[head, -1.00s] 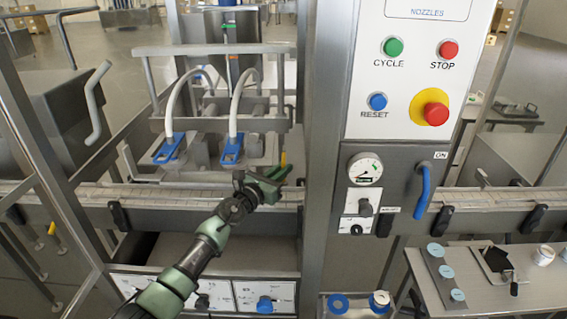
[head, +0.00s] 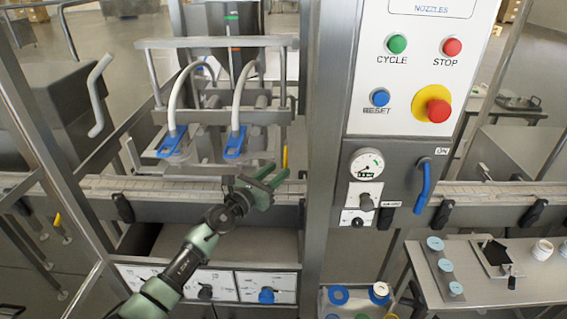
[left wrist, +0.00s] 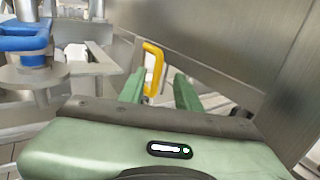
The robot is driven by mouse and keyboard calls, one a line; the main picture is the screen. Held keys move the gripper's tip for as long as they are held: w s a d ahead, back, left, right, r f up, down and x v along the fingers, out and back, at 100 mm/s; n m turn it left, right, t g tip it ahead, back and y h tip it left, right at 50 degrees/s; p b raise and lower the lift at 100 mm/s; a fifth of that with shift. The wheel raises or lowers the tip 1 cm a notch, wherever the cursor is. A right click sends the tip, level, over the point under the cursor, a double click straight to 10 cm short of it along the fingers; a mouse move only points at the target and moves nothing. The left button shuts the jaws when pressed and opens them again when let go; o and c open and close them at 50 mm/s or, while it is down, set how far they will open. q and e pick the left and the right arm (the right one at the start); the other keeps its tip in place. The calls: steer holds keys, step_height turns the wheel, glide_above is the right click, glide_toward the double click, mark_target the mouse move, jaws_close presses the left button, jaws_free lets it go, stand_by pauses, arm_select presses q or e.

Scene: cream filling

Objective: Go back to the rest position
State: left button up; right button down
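My left gripper (head: 274,178) reaches up from the bottom of the head view to the front of the conveyor, below the two blue-handled nozzles. Its two green fingers stand apart with nothing between them. In the left wrist view the fingers (left wrist: 160,90) are also spread, with a yellow handle (left wrist: 152,68) beyond them, apart from the fingers. My right gripper is not in either view.
A steel post stands close right of my left gripper. The control panel has a green cycle button (head: 397,43), a red stop button (head: 453,47) and a blue lever (head: 423,187). A side table (head: 490,290) holds small parts. The conveyor rail (head: 160,207) runs below the nozzles.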

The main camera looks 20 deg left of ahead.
arm_select(q)
steer(key=shift+v, duration=1.25)
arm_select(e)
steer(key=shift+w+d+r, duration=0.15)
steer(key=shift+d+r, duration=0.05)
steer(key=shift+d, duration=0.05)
